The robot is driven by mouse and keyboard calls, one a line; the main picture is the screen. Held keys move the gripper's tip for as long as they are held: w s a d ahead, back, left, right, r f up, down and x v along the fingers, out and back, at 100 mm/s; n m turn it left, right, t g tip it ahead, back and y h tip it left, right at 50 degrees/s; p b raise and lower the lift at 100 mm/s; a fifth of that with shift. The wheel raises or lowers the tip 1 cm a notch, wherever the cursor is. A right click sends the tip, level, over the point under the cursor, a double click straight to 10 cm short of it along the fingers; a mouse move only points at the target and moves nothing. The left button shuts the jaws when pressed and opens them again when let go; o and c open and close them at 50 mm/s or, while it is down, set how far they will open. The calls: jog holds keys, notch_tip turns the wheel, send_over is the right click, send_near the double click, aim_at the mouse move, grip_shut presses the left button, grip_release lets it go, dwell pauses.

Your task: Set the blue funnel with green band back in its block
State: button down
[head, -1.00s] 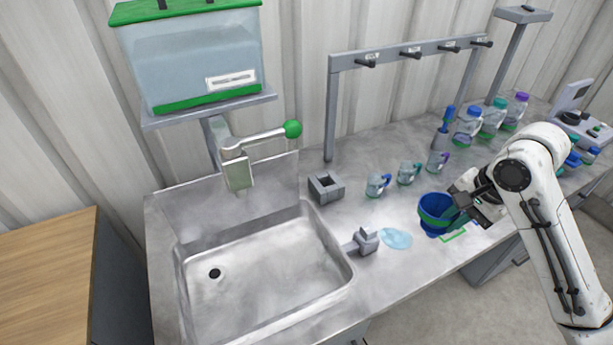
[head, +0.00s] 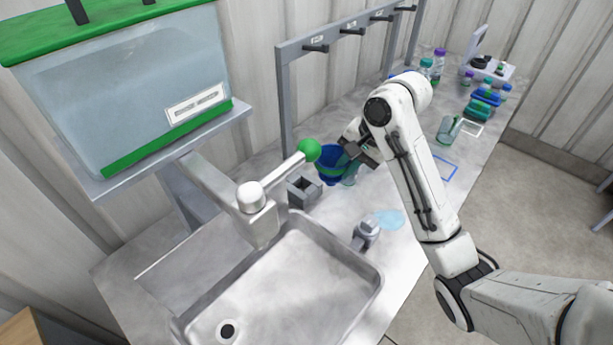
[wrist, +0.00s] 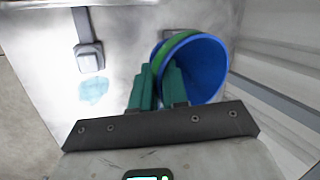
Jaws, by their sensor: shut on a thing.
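The blue funnel with green band (head: 329,168) is in my gripper (head: 350,152), raised just beyond the grey square block (head: 303,191) and to its right. The block stands on the counter between the sink and the hook rail; the dark opening in its top shows. In the wrist view the funnel (wrist: 208,68) is tilted with its wide blue mouth facing the camera. The green fingers of my gripper (wrist: 158,67) are closed on its left rim. The funnel's spout is hidden, and the block is mostly hidden behind the funnel there.
The tap lever's green knob (head: 309,150) appears close to the funnel and block. A clear mug (head: 351,173) stands right of the funnel. The sink (head: 290,285), a grey fitting (head: 366,234) and a pale blue puddle (head: 389,219) lie nearer. A hook rail (head: 335,36) rises behind.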

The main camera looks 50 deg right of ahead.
aim_at(328, 155)
jog(key=w+f+b, duration=0.1)
jog(key=w, duration=0.1)
jog(key=w+f+b, duration=0.1)
jog(key=w+b, duration=0.1)
jog(key=w+f+b, duration=0.1)
jog(key=w+b, duration=0.1)
jog(key=w, duration=0.1)
jog(key=shift+d+f, duration=0.25)
jog(key=shift+d, duration=0.15)
jog(key=w+f, duration=0.2)
jog(key=f, duration=0.1)
jog(key=w+f+p, duration=0.1)
jog(key=w+f, duration=0.1)
jog(key=shift+d, duration=0.35)
jog(key=shift+w+f+p, duration=0.2)
jog(key=shift+f+p, duration=0.15)
jog(key=shift+f, duration=1.4)
jog(key=shift+f, duration=0.4)
jog(key=shift+f, duration=0.2)
jog(key=c, duration=1.1)
grip_release()
jog(key=shift+c, duration=0.2)
